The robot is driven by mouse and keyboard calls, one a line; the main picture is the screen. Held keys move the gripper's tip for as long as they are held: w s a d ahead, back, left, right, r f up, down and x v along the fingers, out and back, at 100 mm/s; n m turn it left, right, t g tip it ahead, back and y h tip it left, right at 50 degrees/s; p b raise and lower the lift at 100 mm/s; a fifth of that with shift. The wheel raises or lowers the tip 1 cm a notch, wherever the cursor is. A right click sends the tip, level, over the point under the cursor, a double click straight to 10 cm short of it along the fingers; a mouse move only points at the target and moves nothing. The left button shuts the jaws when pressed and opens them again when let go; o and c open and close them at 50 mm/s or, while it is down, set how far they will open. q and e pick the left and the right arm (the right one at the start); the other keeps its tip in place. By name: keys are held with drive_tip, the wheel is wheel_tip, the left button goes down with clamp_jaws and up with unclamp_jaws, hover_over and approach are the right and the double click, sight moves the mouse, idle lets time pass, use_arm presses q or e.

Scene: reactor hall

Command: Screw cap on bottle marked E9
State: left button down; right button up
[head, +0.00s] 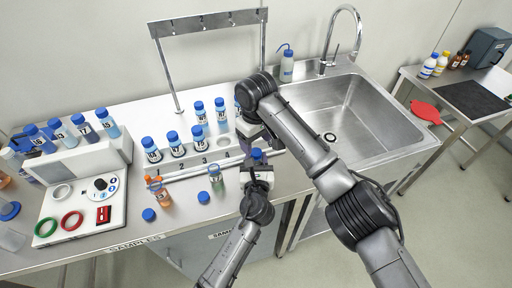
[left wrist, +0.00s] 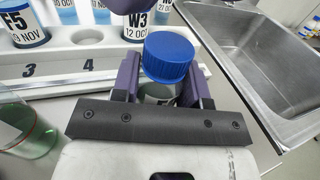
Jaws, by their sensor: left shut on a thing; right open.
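My left gripper (head: 257,166) is shut on a bottle (left wrist: 158,92) at the front of the bench. A blue cap (left wrist: 168,55) sits at the bottle's top; it also shows in the head view (head: 257,154). The fingers cover most of the bottle, and I cannot read its label or see E9 anywhere. I cannot tell how tight the cap is. My right gripper (head: 262,138) is open just behind and above the cap, partly hidden by its arm; a purple part of it shows at the top of the left wrist view.
A white rack (head: 200,160) with several blue-capped bottles stands behind. An open green bottle (head: 215,178) and an open orange bottle (head: 160,193) stand left, with loose blue caps (head: 203,197) nearby. A sink (head: 340,110) lies right. A white device (head: 82,200) is at left.

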wheel_tip(320, 180, up, 8)
idle(0.4)
use_arm(q)
drive_tip(key=c, duration=0.6)
unclamp_jaws()
drive_tip(key=shift+o, duration=0.2)
drive_tip(key=s+p, duration=0.2)
drive_tip(key=s, duration=1.1)
drive_tip(key=shift+s+d+p, duration=0.25)
drive_tip(key=shift+s+p, duration=0.1)
drive_tip(key=shift+s, duration=0.05)
use_arm(e)
wheel_tip(320, 180, up, 3)
drive_tip(key=shift+f, duration=0.2)
